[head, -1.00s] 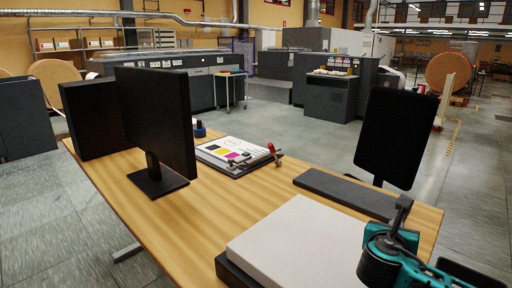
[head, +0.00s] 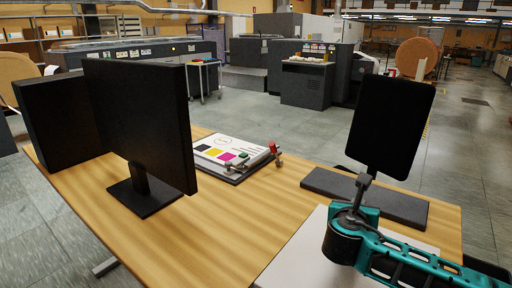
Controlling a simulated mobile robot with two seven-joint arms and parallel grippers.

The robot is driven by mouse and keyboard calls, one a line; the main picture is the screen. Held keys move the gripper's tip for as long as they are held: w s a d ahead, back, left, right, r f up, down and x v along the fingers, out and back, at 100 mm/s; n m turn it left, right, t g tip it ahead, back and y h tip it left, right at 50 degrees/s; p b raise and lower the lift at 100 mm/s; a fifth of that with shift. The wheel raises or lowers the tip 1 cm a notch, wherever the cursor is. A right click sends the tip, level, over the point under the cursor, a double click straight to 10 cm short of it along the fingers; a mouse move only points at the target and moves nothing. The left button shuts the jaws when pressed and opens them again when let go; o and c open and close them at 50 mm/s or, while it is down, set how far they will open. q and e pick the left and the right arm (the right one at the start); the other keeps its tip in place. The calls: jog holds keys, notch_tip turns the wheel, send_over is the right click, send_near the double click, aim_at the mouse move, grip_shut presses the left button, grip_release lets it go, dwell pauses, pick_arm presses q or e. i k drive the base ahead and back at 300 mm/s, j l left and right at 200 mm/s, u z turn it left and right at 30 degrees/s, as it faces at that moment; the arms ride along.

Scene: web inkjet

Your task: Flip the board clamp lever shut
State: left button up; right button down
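A flat board (head: 230,174) lies on the wooden table, carrying a white sheet with black, yellow and magenta patches. A small metal clamp (head: 262,161) sits at its right edge. Its red-tipped lever (head: 273,148) stands up at a tilt; the clamp's details are too small to tell. My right arm comes in from the lower right, teal and dark. My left gripper is out of view.
A large black monitor (head: 140,115) stands left of the board, with another dark panel (head: 60,125) behind. A black screen (head: 391,125) and a dark slab (head: 400,206) are at right. A pale block (head: 300,248) lies in front. Bare table (head: 215,235) lies before the board.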

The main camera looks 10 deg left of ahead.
aim_at(273, 146)
jog(key=i+j, duration=0.2)
jog(key=j, duration=0.15)
jog(key=i+j+u, duration=0.1)
jog(key=j, duration=0.25)
jog(key=i+j, duration=0.3)
jog(key=j+u, duration=0.05)
